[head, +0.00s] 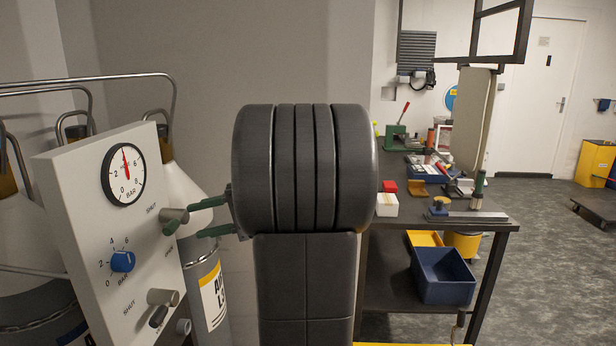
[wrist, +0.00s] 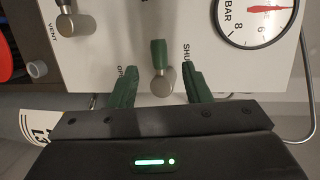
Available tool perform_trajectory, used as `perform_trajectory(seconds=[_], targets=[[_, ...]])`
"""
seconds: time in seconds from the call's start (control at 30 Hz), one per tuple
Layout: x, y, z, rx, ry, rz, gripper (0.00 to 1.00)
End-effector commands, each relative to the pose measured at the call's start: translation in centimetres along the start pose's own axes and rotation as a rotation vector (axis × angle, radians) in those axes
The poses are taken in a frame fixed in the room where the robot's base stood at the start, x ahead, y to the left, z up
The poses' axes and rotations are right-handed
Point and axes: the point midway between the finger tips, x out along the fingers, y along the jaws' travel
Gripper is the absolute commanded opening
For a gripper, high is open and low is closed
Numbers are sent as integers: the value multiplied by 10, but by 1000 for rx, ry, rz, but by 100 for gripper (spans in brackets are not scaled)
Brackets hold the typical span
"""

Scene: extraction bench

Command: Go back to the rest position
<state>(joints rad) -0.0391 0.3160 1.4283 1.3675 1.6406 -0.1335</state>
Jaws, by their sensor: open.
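My gripper (head: 196,220) is open in front of the pale valve panel (head: 80,190). Its two green fingers also show in the wrist view (wrist: 159,72), one on each side of a metal valve knob (wrist: 161,84) with a green lever (wrist: 158,52). Gaps show between the fingers and the knob. The knob also shows in the head view (head: 174,215), just left of the fingertips. The labels OPEN and SHUT flank it. The pressure gauge (head: 124,174) has its red needle pointing nearly straight up.
The panel carries a blue regulator knob (head: 122,261) and a lower valve (head: 162,297). Gas cylinders (head: 207,285) and bent metal tubes stand behind it. A dark workbench (head: 490,225) with tools and small boxes is at right, a blue bin (head: 443,277) on its lower shelf. Open floor lies further right.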

Motion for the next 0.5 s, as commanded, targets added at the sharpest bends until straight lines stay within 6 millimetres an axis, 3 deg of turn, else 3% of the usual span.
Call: perform_trajectory(seconds=[0.4, 0.5], targets=[[75, 0, 1, -5, -2, 2, 44], [73, 9, 0, -105, 22, 24, 44]])
